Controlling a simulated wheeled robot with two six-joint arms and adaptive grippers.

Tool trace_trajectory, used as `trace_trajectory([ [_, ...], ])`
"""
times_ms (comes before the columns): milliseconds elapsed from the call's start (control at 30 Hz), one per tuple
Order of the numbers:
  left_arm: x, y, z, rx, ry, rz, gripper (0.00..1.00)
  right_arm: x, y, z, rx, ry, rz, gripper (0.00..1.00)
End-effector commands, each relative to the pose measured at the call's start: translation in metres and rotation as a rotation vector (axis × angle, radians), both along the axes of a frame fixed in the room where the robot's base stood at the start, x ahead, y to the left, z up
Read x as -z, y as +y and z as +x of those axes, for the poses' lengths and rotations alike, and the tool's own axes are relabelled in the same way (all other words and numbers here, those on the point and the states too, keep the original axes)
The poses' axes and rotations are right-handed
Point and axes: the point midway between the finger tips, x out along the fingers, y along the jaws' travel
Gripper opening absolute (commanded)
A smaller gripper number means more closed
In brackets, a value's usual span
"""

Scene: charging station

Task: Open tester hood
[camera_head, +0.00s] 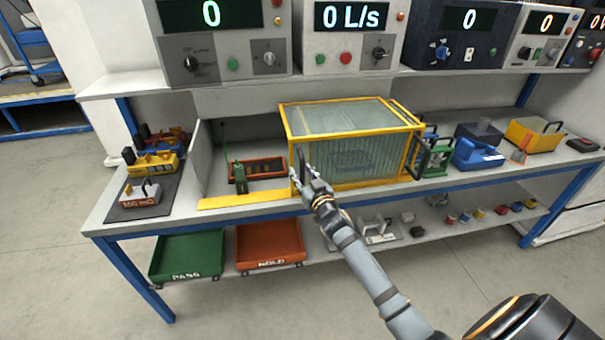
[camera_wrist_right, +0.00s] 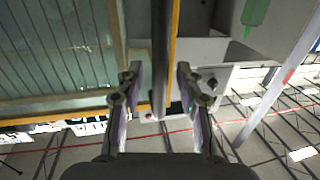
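The tester hood (camera_head: 350,118) is a yellow-framed box with clear ribbed panels, standing on the bench and looking closed. Dark handles stand at its front left (camera_head: 301,163) and right (camera_head: 420,160). My right gripper (camera_head: 305,174) is at the front-left handle. In the right wrist view, the right gripper (camera_wrist_right: 160,88) has its fingers apart, with the dark handle bar (camera_wrist_right: 158,60) and a yellow edge between them. Gaps show on both sides. A blurred bluish object (camera_head: 350,160) shows through the front panel. My left gripper is out of view.
A green device (camera_head: 240,178) and red tray (camera_head: 268,169) sit left of the hood. A blue toolbox (camera_head: 476,155) stands at right. Green PASS (camera_head: 187,256) and red HOLD (camera_head: 270,244) bins are below. Gauges line the upper shelf (camera_head: 135,86).

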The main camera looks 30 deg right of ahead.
Motion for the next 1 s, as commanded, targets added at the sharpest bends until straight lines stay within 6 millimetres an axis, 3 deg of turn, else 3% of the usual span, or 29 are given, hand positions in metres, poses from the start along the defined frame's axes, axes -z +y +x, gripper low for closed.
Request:
trace_trajectory([
  [267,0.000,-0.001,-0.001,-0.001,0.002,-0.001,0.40,-0.001,0.001,-0.011,-0.002,-0.003,-0.003,0.36],
  [700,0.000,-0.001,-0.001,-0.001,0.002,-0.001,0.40,0.000,0.009,-0.106,-0.002,0.001,-0.005,0.36],
  [1000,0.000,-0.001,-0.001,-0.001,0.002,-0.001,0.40,-0.002,0.010,-0.120,0.000,-0.002,0.001,0.36],
])
